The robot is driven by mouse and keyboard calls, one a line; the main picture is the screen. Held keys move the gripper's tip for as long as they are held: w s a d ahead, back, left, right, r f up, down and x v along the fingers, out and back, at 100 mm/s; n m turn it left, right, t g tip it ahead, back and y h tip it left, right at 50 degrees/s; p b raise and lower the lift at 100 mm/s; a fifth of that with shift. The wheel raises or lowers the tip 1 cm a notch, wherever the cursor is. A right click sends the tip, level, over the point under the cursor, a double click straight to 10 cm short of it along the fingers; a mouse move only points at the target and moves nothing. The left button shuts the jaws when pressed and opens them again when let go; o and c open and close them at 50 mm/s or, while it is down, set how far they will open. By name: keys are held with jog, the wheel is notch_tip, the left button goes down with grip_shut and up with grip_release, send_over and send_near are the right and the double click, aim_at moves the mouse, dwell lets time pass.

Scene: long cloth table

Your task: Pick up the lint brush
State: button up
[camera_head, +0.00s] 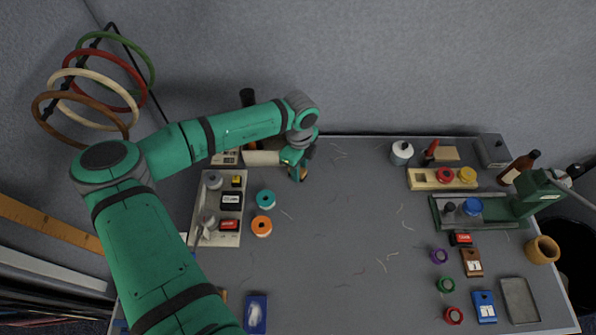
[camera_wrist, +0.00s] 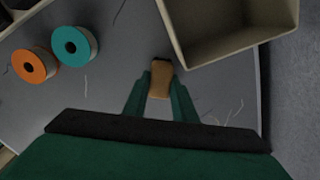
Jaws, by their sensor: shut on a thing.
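My gripper (camera_head: 297,170) is at the back of the table, left of centre, pointing down. In the wrist view its two green fingers are shut on a tan-brown wooden piece with a dark end, the lint brush (camera_wrist: 160,82). Only a short block of it shows between the fingers; the rest is hidden. In the head view my gripper mostly covers it. I cannot tell whether it is clear of the table.
A beige open box (camera_wrist: 222,42) stands close beside my gripper. Teal (camera_head: 265,199) and orange (camera_head: 261,226) spools stand nearby, beside a tray (camera_head: 229,240) of small items. The middle of the table is free except for loose threads. A green press (camera_head: 535,193) stands far right.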

jog(key=shift+r, duration=0.15)
jog(key=shift+r, duration=0.6)
jog(key=s+d+r, duration=0.2)
jog(key=s+r, duration=0.9)
jog(key=s, duration=0.3)
jog(key=shift+d+r, duration=0.2)
jog(key=shift+r, duration=0.05)
jog(key=shift+w, duration=0.1)
